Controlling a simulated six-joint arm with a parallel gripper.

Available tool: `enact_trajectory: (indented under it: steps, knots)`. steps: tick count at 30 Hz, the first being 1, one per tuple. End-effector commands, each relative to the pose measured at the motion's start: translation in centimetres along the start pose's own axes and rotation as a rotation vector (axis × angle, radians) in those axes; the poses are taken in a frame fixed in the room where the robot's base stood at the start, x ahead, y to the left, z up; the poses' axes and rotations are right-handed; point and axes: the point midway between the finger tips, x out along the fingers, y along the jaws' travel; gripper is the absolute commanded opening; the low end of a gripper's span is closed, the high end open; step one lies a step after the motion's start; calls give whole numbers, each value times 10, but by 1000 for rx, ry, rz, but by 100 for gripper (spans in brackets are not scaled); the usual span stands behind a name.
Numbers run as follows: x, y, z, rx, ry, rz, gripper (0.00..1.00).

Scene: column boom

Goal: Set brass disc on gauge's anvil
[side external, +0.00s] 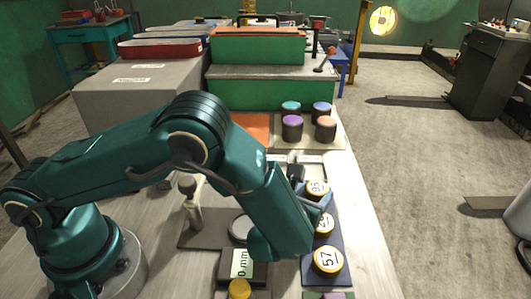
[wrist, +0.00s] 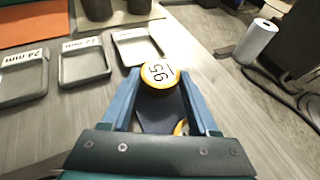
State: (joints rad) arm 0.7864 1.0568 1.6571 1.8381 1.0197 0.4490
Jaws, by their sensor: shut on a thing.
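My gripper (wrist: 160,80) is shut on a brass disc (wrist: 157,72), with one blue finger on each side of its rim. The disc has a yellow rim and a white face with a two-digit number. The held disc (side external: 317,187) shows in the side view at the far end of a dark blue mat (side external: 337,243). I cannot tell whether it touches the mat. Two similar discs lie nearer, one marked 57 (side external: 327,260). The gauge (side external: 242,263) has a "mm" display, left of the mat. A round grey plate, seemingly its anvil (side external: 239,229), is partly hidden by my arm.
Several shallow labelled trays (wrist: 84,60) lie beyond the gripper. Several dark pots with coloured tops (side external: 292,127) stand behind them. A pale upright post (side external: 192,203) stands left of the gauge. Green and grey boxes (side external: 256,88) fill the back.

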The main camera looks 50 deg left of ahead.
Motion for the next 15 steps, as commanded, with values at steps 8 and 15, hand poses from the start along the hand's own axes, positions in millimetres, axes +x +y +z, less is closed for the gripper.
enact_trajectory:
  steps: [8, 15]
  knots:
    - [1, 0, 0, -1, -3, -1, 0]
    - [2, 0, -6, -2, 0, -1, 72]
